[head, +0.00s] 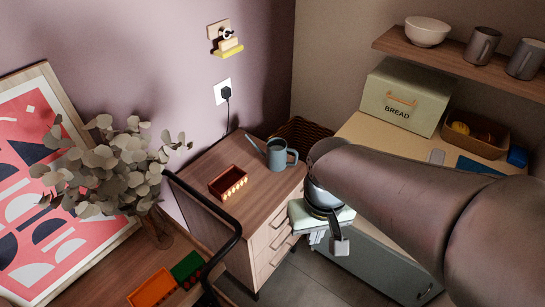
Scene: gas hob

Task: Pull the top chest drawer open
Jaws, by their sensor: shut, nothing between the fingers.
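The wooden chest (228,172) stands against the wall in the middle of the head view, with pale drawer fronts facing right. My gripper (328,242) is to the right of the drawer fronts, shut and empty. My arm reaches in from the right. The gripper's hand overlaps the right side of the chest front in the picture. I cannot tell how far the fingers are from the top handle.
A leafy plant (115,165) and a dark rail (222,215) are at left. A bread box (402,96) stands on the counter behind my arm. Floor is clear below the gripper.

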